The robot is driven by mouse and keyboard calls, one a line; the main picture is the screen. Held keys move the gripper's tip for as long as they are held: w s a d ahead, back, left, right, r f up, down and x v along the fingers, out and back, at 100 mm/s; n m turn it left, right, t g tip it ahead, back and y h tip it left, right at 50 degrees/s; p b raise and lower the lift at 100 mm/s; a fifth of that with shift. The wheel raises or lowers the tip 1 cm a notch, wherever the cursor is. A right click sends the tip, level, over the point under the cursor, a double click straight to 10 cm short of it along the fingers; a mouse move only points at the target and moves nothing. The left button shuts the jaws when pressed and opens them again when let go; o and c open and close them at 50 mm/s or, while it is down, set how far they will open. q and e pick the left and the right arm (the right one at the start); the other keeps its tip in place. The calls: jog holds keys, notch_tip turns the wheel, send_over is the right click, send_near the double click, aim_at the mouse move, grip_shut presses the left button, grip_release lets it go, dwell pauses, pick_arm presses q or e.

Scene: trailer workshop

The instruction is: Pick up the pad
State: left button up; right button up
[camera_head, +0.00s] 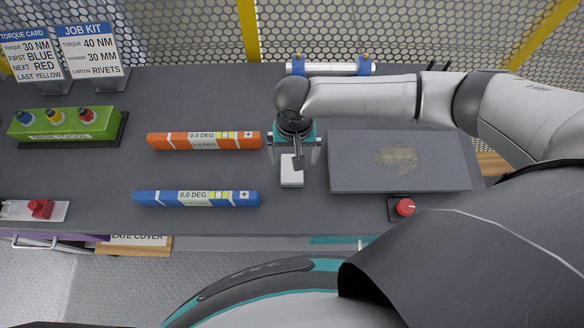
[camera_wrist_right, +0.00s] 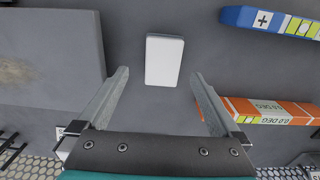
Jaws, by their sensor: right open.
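The pad is a small white block (camera_head: 291,178) lying flat on the dark workbench; it also shows in the right wrist view (camera_wrist_right: 164,60). My right gripper (camera_head: 295,155) is over the bench at the pad's far edge, its fingers spread apart. In the right wrist view the open fingers (camera_wrist_right: 160,90) point toward the pad, which lies just beyond and between the line of their tips. Nothing is between the fingers. How high the gripper is above the bench is hard to tell. My left gripper is not in view.
A grey slab with a brown patch (camera_head: 345,175) lies right of the pad. An orange level (camera_head: 204,140) and a blue level (camera_head: 196,198) lie to its left. A red knob (camera_head: 404,207) sits near the front edge. A green station (camera_head: 66,124) stands far left.

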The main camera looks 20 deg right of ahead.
jog(key=shift+w+a+f, duration=0.1)
jog(key=shift+f, duration=1.3)
jog(key=shift+w+a+f, duration=0.1)
jog(key=shift+f, duration=1.25)
jog(key=c, duration=1.4)
jog(key=shift+r, duration=0.15)
jog(key=shift+r, duration=0.6)
notch_tip(320, 180, up, 19)
jog(key=shift+f+p, duration=0.2)
jog(key=shift+p, duration=0.55)
